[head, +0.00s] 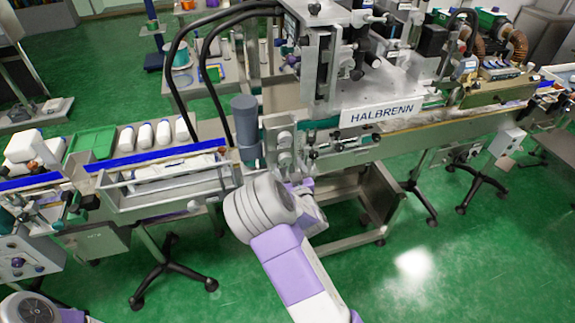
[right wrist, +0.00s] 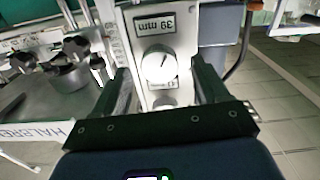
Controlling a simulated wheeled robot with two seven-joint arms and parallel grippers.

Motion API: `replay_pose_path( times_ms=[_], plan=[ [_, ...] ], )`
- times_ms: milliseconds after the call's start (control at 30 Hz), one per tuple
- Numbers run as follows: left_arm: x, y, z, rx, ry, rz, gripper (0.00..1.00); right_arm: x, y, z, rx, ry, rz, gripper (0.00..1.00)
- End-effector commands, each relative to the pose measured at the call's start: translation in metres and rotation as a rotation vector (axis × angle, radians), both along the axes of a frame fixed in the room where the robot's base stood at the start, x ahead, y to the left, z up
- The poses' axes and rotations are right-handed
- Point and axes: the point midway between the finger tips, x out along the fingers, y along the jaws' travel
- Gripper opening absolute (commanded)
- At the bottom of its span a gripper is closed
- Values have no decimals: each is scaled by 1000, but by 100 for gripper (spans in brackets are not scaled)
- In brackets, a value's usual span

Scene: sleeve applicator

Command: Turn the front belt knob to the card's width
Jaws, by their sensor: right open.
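A white round knob (right wrist: 159,66) with a dark pointer mark sits on a pale upright plate in the right wrist view. I cannot tell whether the fingers touch anything. In the head view my right gripper (head: 292,180) is at the machine's front, partly hidden by my wrist. My left gripper is out of view.
The HALBRENN machine (head: 375,112) stands behind the gripper. A grey cylinder (head: 245,125) rises just left of it. Dark clamp knobs (right wrist: 75,62) are close on the left in the wrist view. The conveyor (head: 165,175) with white bottles runs left.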

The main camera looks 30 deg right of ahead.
Motion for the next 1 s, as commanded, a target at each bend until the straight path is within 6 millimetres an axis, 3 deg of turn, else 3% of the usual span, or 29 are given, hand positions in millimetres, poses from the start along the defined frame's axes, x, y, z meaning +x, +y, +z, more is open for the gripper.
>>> replay_pose_path(
  times_ms=[200,467,833,1000],
  plan=[
    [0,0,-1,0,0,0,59,14,-4,0,-1,1,-2,74],
    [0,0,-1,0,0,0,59,15,-4,0,0,1,-2,74],
    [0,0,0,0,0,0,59,15,-4,0,0,2,-2,17],
    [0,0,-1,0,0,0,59,15,-4,0,-9,3,-2,18]
  ],
)
